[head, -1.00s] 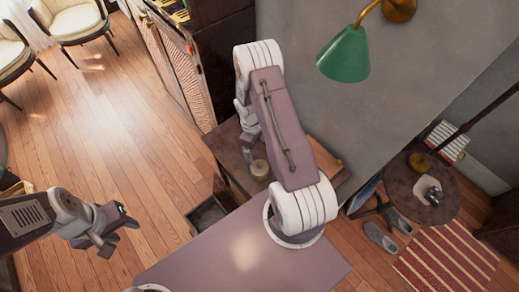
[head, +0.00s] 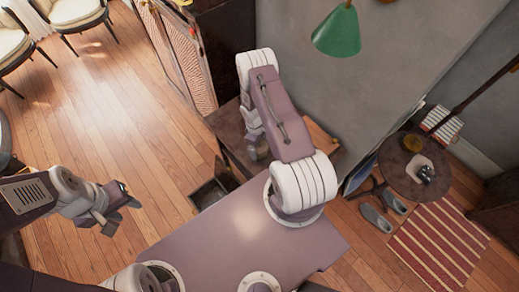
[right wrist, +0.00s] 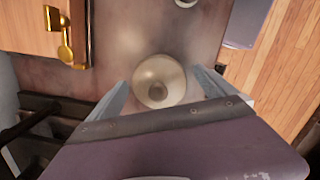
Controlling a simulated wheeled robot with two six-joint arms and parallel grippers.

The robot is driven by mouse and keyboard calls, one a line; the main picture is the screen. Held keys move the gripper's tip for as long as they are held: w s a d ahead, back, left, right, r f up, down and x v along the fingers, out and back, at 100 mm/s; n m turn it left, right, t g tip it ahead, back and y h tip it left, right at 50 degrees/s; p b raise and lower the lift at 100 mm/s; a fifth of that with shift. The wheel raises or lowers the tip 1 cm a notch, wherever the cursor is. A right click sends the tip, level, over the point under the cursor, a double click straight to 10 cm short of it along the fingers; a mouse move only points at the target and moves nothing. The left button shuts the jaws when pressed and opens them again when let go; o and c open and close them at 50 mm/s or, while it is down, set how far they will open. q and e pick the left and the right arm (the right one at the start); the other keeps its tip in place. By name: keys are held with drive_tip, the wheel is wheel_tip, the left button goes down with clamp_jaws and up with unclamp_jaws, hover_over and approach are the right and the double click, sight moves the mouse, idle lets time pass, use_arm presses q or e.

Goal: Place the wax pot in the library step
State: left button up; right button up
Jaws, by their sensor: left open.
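The wax pot (right wrist: 172,70) is a round, cream-coloured pot with a darker centre, seen from above in the right wrist view. It stands on a dark tabletop (right wrist: 110,50). My right gripper (right wrist: 160,79) has its fingers apart on either side of the pot, with small gaps visible. In the head view my right arm hides most of that gripper and the pot. My left gripper (head: 121,211) is open and empty, out over the wooden floor. A dark open box (head: 207,194) stands low beside the table; I cannot tell whether it is the library step.
A wooden piece with a brass fitting (right wrist: 66,50) lies near the pot. A green lamp (head: 338,33) hangs from the wall. A round side table (head: 418,175) stands at the right, by slippers and a striped rug (head: 435,245).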

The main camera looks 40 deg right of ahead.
drive_tip(key=shift+w+f, duration=0.1)
drive_tip(key=shift+w, duration=0.1)
drive_tip(key=c, duration=1)
drive_tip(key=shift+s, duration=0.1)
drive_tip(key=c, duration=0.8)
drive_tip(key=shift+c, duration=0.2)
drive_tip(key=shift+d+r, duration=0.1)
drive_tip(key=shift+r, duration=0.1)
drive_tip(key=shift+r, duration=0.3)
wheel_tip(320, 180, up, 3)
drive_tip(key=shift+f+b, duration=0.1)
drive_tip(key=shift+b, duration=0.45)
drive_tip(key=s+a+r+b, duration=0.4)
drive_tip(key=s+a+r, duration=0.3)
drive_tip(key=s, duration=0.2)
drive_tip(key=shift+a+r+b, duration=0.15)
drive_tip(key=shift+r+b, duration=0.05)
drive_tip(key=shift+b, duration=0.15)
